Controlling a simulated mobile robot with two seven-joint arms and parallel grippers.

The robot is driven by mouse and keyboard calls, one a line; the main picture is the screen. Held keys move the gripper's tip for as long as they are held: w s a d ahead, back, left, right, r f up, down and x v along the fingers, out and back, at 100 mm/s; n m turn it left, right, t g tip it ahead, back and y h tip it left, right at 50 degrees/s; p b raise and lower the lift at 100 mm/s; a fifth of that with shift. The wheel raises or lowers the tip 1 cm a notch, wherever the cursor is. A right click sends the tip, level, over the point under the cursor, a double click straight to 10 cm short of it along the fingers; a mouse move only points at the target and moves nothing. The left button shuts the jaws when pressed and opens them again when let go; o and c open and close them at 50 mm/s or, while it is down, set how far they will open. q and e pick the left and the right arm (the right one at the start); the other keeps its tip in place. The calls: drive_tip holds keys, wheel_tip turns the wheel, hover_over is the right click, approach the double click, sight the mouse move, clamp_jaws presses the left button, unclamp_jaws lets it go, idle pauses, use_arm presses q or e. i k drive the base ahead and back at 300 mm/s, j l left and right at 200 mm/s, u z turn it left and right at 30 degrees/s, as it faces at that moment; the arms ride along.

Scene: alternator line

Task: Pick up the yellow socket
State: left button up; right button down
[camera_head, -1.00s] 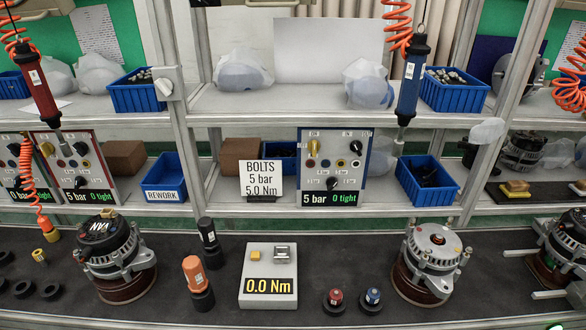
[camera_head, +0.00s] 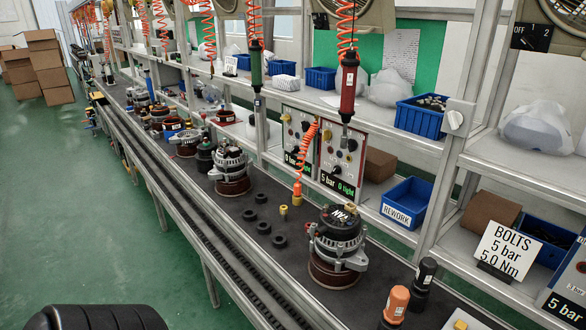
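The yellow socket (camera_head: 283,211) is a small yellow piece standing on the dark mat of the line. Neither of my grippers is in view. No gripper is near the socket in this view.
An orange-topped tool (camera_head: 396,303) and a black tool (camera_head: 424,275) stand to the right. A control panel (camera_head: 341,160) and the blue REWORK bin (camera_head: 404,203) are behind. A roller rail (camera_head: 190,212) runs along the front. Green floor (camera_head: 100,220) is open at left.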

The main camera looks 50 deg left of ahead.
sight(284, 208)
drive_tip(key=u, duration=1.65)
drive_tip(key=j+z, duration=0.1)
drive_tip(key=z, duration=0.25)
drive_tip(key=i+j+z, duration=0.15)
drive_tip(key=z, duration=0.15)
drive_tip(key=j+z, duration=0.15)
drive_tip(key=z, duration=0.2)
drive_tip(key=i+j+z, duration=0.1)
drive_tip(key=j+z, duration=0.15)
drive_tip(key=j, duration=0.2)
drive_tip(key=j+z, duration=0.2)
drive_tip(key=j, duration=0.2)
drive_tip(key=j+z, duration=0.25)
drive_tip(key=j, duration=1.6)
